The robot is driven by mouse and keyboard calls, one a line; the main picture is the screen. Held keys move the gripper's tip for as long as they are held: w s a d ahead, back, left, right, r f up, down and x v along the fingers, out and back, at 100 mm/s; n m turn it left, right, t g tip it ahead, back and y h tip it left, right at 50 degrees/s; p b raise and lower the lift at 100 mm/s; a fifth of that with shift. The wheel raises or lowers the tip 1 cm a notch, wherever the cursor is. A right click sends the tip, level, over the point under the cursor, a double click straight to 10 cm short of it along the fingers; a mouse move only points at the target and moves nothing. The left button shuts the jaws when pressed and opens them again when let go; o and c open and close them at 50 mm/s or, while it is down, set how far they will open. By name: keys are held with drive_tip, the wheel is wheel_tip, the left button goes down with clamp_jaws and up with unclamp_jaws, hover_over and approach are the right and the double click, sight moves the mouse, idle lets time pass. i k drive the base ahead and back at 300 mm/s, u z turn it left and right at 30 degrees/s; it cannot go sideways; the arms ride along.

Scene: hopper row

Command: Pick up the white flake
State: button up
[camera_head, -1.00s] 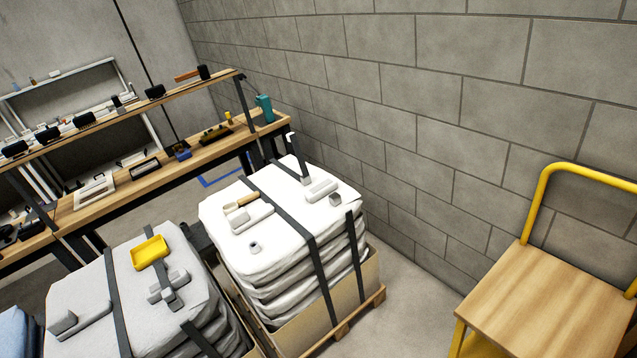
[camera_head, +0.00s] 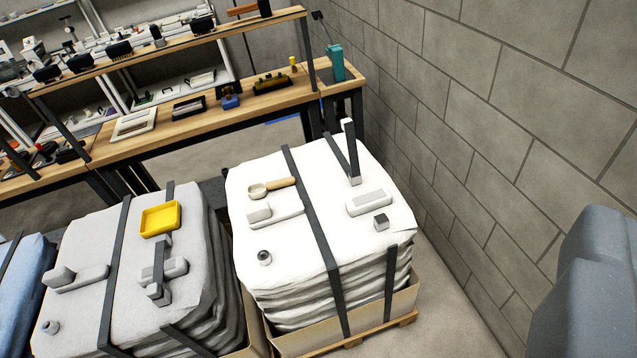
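No separate small white flake can be made out. The white thing in view is a stack of white sacks (camera_head: 300,245) on a wooden pallet, bound with dark straps. On top lie a round scoop with a tan handle (camera_head: 275,187), a pale block on a bar (camera_head: 270,213), a pale flat block (camera_head: 369,202), a small dark cube (camera_head: 381,222) and a small grey ring (camera_head: 264,257). A dark upright piece (camera_head: 350,150) stands at its back right. My gripper is not in view.
A grey sack stack (camera_head: 85,310) with a yellow tray (camera_head: 160,219) stands to the left, close beside the white one. A blue stack (camera_head: 22,275) is farther left. A wooden bench (camera_head: 180,127) stands behind, a block wall (camera_head: 500,130) on the right. A blue-grey rounded shape (camera_head: 598,290) fills the lower right.

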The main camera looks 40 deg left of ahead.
sight(372, 200)
drive_tip(key=u, duration=0.75)
drive_tip(key=i, duration=1.25)
drive_tip(key=u, duration=0.75)
drive_tip(key=k, duration=0.9)
drive_tip(key=u, duration=0.15)
drive_tip(key=i, duration=0.95)
drive_tip(key=z, duration=0.1)
